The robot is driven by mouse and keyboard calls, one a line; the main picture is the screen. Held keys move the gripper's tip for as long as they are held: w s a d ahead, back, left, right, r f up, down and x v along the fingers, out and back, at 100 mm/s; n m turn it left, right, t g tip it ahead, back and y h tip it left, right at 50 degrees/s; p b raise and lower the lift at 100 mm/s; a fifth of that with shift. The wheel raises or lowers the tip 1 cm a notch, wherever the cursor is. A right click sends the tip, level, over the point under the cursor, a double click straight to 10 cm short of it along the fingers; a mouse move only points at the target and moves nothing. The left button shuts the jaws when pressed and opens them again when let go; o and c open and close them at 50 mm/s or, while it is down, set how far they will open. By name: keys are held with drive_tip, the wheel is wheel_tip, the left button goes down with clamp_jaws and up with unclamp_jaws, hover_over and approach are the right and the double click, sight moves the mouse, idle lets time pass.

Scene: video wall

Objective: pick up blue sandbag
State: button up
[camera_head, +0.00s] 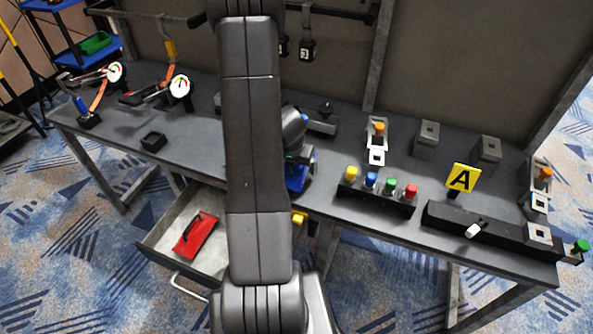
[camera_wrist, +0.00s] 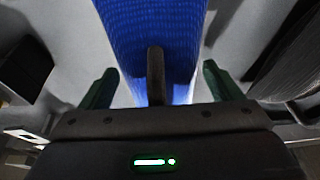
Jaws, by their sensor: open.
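The blue sandbag (camera_head: 297,182) stands on the table near its front edge in the head view, partly hidden behind my arm. In the wrist view the blue sandbag (camera_wrist: 130,40) fills the upper middle, with a dark strap-like handle (camera_wrist: 156,72) down its centre. My gripper (camera_wrist: 160,85) is open, with one green finger on each side of the handle and the bag's near end. I see gaps between the fingers and the handle. In the head view my gripper is mostly hidden by my arm and wrist.
An open drawer (camera_head: 160,240) below the table holds a red bag (camera_head: 195,236). Gauges (camera_head: 180,86) and a small black tray (camera_head: 153,141) are on the left.

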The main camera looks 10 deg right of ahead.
drive_tip(key=c, duration=1.8)
drive_tip(key=shift+r, duration=0.1)
clamp_jaws()
drive_tip(key=shift+r, duration=0.15)
